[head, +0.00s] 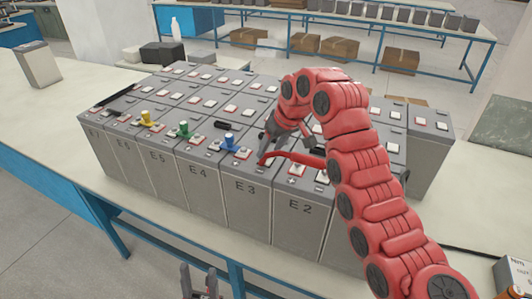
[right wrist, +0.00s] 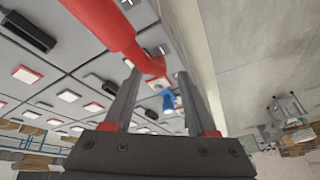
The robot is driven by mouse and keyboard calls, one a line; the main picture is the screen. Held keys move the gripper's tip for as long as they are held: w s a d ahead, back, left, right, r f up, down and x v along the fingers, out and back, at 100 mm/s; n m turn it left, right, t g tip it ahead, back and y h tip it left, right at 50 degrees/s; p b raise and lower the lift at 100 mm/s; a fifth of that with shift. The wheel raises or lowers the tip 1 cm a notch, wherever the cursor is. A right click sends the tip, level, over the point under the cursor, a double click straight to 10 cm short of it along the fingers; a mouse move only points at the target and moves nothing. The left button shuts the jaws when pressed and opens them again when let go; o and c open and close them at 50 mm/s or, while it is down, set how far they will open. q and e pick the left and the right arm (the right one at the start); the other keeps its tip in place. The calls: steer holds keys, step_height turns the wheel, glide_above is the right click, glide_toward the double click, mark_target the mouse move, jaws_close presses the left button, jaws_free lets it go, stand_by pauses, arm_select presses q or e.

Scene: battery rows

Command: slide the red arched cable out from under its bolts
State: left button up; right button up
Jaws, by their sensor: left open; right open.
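The red arched cable (head: 300,157) lies over the front of the battery block near E 3 and E 2. Its left end is beside the blue-topped piece, and its right end is hidden behind my right arm. In the right wrist view the cable (right wrist: 118,30) runs from the top edge down to near the fingertips. My right gripper (head: 273,146) is open, just above the cable's left end; its fingers also show in the right wrist view (right wrist: 155,82). I cannot tell whether they touch the cable. My left gripper (head: 201,283) is open and empty, low in front of the bench.
Blue (head: 229,143), green (head: 183,130) and yellow (head: 146,118) pieces stand along the front row. A black bar (head: 115,101) lies at the left and a black link (head: 223,125) farther in.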

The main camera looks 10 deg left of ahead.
mark_target(261, 166)
steer(key=p+x, duration=0.1)
steer(key=x, duration=0.3)
steer(key=shift+w+f, duration=0.1)
steer(key=shift+w+a+f, duration=0.1)
steer(key=shift+a+f, duration=0.05)
steer(key=shift+f, duration=0.3)
jaws_close()
steer(key=shift+w, duration=0.1)
stand_by(1.5)
